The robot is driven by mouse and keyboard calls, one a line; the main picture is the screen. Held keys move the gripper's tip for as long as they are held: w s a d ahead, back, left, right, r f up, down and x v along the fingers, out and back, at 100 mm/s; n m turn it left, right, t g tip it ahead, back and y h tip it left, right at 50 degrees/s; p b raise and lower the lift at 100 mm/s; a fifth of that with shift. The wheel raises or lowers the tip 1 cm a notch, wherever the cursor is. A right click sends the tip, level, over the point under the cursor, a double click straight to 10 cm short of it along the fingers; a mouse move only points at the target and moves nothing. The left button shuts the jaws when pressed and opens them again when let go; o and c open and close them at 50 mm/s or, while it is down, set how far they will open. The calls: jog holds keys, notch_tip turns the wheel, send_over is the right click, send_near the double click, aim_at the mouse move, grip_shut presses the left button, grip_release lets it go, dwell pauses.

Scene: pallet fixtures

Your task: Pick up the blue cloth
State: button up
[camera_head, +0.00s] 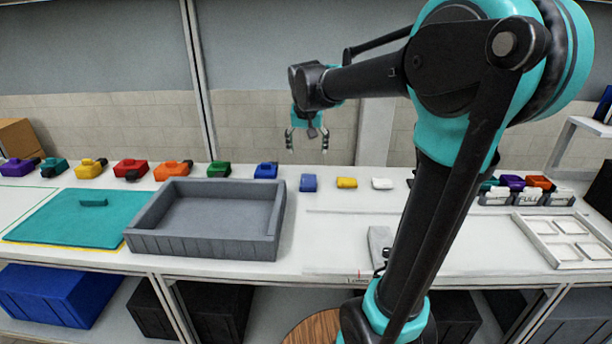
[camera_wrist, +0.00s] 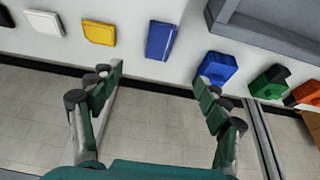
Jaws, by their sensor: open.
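The blue cloth (camera_head: 309,183) is a small flat folded piece on the white table, left of a yellow cloth (camera_head: 346,183) and a white cloth (camera_head: 382,183). In the wrist view the blue cloth (camera_wrist: 160,40) lies beyond the fingertips, roughly in line with the gap between them. My gripper (camera_head: 307,147) is open and empty, apart from the cloth and above the back part of the table. Its two fingers also show spread in the wrist view (camera_wrist: 158,78).
A blue block-like part (camera_head: 265,170) stands left of the cloth, with several coloured ones further left. A grey tray (camera_head: 263,247) is in front of them, beside a teal mat (camera_head: 60,225). A white framed tray (camera_head: 560,240) is at right. Table space before the cloths is clear.

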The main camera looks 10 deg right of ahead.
send_over(308, 181)
jog(key=s, duration=0.2)
jog(key=f, duration=1)
jog(key=shift+a+f, duration=0.15)
jog(key=shift+a, duration=0.15)
jog(key=shift+x, duration=2.95)
jog(key=shift+s+d+f, duration=0.1)
jog(key=shift+d+f, duration=0.05)
jog(key=shift+f, duration=0.1)
jog(key=c, duration=1.3)
jog(key=shift+r, duration=0.1)
notch_tip(308, 181, up, 20)
jog(key=shift+r, duration=0.2)
